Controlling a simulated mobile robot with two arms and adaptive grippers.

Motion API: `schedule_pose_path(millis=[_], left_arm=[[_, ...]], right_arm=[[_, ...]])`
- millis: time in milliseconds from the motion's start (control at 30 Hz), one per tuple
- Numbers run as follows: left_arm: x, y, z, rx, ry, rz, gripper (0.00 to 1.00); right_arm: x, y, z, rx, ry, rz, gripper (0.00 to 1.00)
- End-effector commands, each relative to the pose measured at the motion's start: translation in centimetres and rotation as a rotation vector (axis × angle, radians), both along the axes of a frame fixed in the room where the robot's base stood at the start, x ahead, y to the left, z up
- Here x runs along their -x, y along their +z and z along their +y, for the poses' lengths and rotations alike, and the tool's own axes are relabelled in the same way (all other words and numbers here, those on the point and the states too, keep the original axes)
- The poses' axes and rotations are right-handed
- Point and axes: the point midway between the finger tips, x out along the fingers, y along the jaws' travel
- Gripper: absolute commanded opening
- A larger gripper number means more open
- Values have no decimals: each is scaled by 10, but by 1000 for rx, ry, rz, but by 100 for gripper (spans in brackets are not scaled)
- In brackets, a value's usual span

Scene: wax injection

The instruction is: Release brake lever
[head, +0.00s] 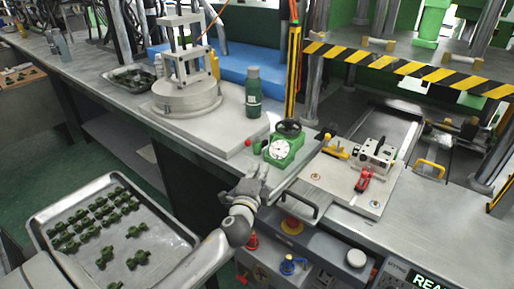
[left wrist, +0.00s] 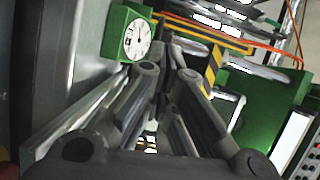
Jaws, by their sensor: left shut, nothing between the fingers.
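No part is plainly marked as the brake lever, so I cannot tell which one it is. A red toggle lever (head: 364,180) stands on the light mould plate (head: 333,185). A red-topped valve (head: 252,241) and a blue-topped valve (head: 288,264) sit on the cabinet front below. My left gripper (head: 262,174) is shut and empty beside the bench edge, just in front of the green gauge box (head: 281,149). In the left wrist view its fingers (left wrist: 168,72) come together below the green gauge box (left wrist: 132,33). My right gripper is not in view.
A metal tray (head: 188,240) with several green parts is at lower left. A green bottle (head: 253,92) stands behind the gauge box. A striped yellow-black bar (head: 412,68) crosses the press at right.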

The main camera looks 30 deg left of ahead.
Motion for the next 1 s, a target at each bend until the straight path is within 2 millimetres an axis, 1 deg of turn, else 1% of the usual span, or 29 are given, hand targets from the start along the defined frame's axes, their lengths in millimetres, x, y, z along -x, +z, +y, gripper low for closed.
schedule_pose_path(millis=[67, 167, 267, 400, 467, 567, 767, 800, 900, 1000], left_arm=[[-2, 0, 1, 0, 0, 0, 0], [-10, 0, 3, 0, 0, 0, 0], [-22, 1, 7, 0, 0, -1, 0], [-43, 1, 15, 0, 1, -1, 0], [-52, 0, 18, 0, 2, 0, 0], [-67, 0, 23, 1, 1, -1, 0], [-94, -1, 32, 2, 1, -1, 0], [-97, -1, 36, 0, 3, 1, 0], [-93, -3, 53, -1, 3, 3, 0], [-92, -4, 63, 0, 1, 1, 0]], right_arm=[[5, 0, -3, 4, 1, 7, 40], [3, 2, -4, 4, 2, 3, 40], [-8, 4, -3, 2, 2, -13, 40], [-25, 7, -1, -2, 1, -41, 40], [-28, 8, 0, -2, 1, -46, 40], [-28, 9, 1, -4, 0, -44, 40], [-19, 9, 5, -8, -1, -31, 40], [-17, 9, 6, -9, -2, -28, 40], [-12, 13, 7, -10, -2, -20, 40], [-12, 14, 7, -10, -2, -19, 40]])
